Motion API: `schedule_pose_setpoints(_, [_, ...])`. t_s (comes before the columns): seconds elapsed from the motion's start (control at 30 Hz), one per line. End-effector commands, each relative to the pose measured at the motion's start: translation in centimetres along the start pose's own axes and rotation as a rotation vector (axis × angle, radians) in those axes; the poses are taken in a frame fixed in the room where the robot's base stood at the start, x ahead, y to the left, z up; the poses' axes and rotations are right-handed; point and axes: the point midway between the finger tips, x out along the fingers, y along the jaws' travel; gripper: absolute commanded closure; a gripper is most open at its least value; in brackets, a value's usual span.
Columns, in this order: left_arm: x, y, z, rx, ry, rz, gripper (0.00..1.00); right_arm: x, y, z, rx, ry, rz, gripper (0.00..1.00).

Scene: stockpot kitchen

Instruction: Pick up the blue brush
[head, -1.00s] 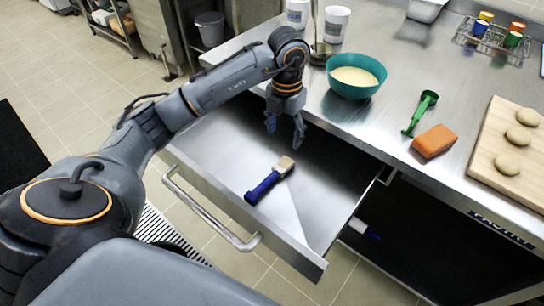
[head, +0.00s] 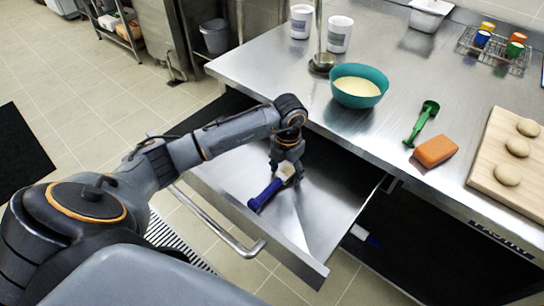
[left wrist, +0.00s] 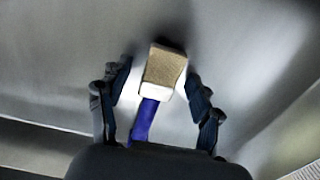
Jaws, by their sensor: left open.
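The blue brush (head: 266,190) lies in the open metal drawer (head: 318,205), its blue handle toward the front left and its pale bristle end toward the back right. My left gripper (head: 286,176) is inside the drawer over the bristle end and partly hides it. In the left wrist view, the brush's tan bristles (left wrist: 164,67) and white ferrule show between the two spread fingers of my left gripper (left wrist: 160,95). The fingers stand apart from the brush on both sides. The lower handle is hidden behind the gripper's body. My right gripper is in no view.
The drawer's front panel and handle (head: 215,222) are at the lower left of the drawer. On the counter above stand a teal bowl (head: 358,88), a green scoop (head: 422,122), an orange sponge (head: 435,151) and a dough board (head: 490,165). Another brush (head: 362,234) shows below the drawer.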

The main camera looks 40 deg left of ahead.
Motion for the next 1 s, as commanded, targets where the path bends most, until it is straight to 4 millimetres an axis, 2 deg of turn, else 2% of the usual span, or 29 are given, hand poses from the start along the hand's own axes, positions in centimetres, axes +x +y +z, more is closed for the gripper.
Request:
schedule_pose_setpoints(0.13, [0.0, 0.0, 0.0, 0.0, 0.0, 0.0, 0.36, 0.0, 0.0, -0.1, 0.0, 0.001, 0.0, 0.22])
schedule_pose_setpoints(0.17, [0.0, 0.0, 0.0, 0.0, 0.0, 0.0, 0.4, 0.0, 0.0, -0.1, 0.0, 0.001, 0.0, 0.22])
schedule_pose_setpoints(0.43, [0.0, 0.0, 0.0, 0.0, 0.0, 0.0, 0.94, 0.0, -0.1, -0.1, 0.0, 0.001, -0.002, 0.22])
schedule_pose_setpoints(0.67, [-0.1, 0.0, 0.0, -0.001, 0.0, 0.0, 0.94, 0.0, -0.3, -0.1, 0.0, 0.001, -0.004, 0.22])
schedule_pose_setpoints(0.77, [-0.8, 0.0, 0.1, -0.001, -0.002, 0.0, 0.94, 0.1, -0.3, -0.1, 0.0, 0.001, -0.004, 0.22])
schedule_pose_setpoints(1.0, [-5.3, 0.1, 0.2, 0.0, -0.006, 0.001, 0.94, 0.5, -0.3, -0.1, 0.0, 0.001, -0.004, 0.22])
